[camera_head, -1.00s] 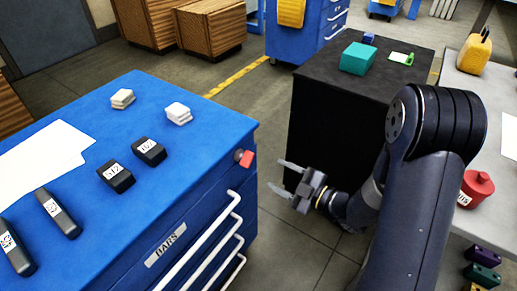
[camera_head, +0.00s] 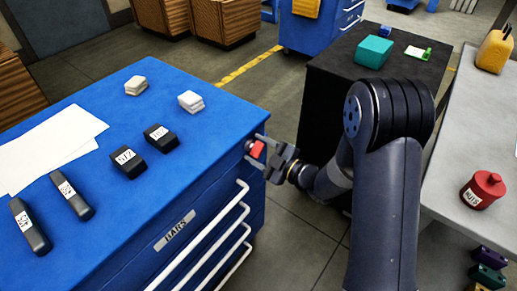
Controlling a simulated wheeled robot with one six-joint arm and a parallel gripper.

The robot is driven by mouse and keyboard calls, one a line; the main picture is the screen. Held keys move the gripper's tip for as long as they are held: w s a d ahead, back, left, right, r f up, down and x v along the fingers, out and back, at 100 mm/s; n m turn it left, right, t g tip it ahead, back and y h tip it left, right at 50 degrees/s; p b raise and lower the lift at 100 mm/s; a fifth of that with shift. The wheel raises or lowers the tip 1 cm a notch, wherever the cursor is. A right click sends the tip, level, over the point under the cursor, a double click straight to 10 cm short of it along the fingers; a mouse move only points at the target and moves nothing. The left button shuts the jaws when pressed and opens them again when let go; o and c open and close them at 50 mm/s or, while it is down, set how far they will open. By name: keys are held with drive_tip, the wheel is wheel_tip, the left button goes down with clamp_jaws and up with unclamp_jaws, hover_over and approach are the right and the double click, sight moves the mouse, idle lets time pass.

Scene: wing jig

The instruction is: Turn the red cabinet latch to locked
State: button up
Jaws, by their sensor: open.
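The red latch (camera_head: 257,150) sits on a round mount at the upper right corner of the blue cabinet (camera_head: 215,200), on its drawer side. My gripper (camera_head: 258,151) is at the latch, with one finger above it and the other below it. The jaws are open around the red part. Whether either finger touches it I cannot tell. The latch's exact turn is hard to read at this size.
White drawer handles (camera_head: 225,222) stick out below the latch. Black blocks (camera_head: 128,161), white pads (camera_head: 191,101) and paper (camera_head: 50,148) lie on the cabinet top. A black cabinet (camera_head: 335,98) with a teal box (camera_head: 374,51) stands behind. A red pot (camera_head: 483,190) is at right.

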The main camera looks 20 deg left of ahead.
drive_tip(key=shift+c, duration=0.4)
drive_tip(key=c, duration=0.6)
drive_tip(key=shift+f+m, duration=0.1)
drive_tip(key=shift+m, duration=0.2)
drive_tip(key=m+b, duration=0.1)
drive_tip(key=m, duration=0.2)
drive_tip(key=shift+s, duration=0.1)
drive_tip(key=shift+m+b, duration=0.3)
drive_tip(key=shift+m, duration=2.1)
drive_tip(key=o, duration=0.7)
